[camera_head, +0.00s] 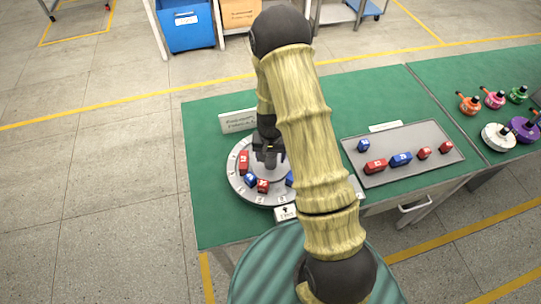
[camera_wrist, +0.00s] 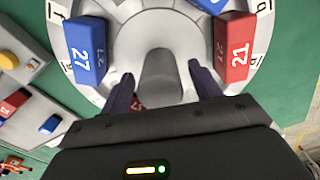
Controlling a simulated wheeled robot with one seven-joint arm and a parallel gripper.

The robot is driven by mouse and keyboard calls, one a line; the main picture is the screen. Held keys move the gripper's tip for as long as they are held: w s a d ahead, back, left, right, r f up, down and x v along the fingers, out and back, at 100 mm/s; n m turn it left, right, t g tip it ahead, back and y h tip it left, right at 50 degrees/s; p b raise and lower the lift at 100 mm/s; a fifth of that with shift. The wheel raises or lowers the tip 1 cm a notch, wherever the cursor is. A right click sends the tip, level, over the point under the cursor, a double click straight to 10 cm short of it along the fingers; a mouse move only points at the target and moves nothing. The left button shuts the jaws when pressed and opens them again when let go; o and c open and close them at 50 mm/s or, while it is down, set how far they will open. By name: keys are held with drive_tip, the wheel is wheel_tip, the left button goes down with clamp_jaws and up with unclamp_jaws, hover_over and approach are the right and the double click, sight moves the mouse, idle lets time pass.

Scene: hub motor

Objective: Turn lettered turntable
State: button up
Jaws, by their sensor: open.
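The round grey turntable (camera_head: 236,183) stands on the green table, with lettered marks on its rim. In the wrist view the turntable (camera_wrist: 119,22) shows a grey central knob (camera_wrist: 160,72). A blue block marked 27 (camera_wrist: 84,50) and a red block marked 21 (camera_wrist: 234,47) stand on it, and another blue block (camera_wrist: 212,4) shows partly at the top edge. My gripper (camera_wrist: 160,75) is open, its fingers on either side of the knob as seen from the wrist. I see gaps beside the knob and cannot tell the height difference. In the head view my gripper (camera_head: 267,158) is over the turntable's middle.
A grey tray (camera_head: 385,177) with several red and blue blocks lies right of my arm. A sign (camera_head: 238,121) stands behind the turntable and a small card (camera_head: 286,213) in front. Coloured handled parts (camera_head: 497,137) sit at far right.

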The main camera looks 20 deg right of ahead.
drive_tip(key=shift+f, duration=0.25)
clamp_jaws()
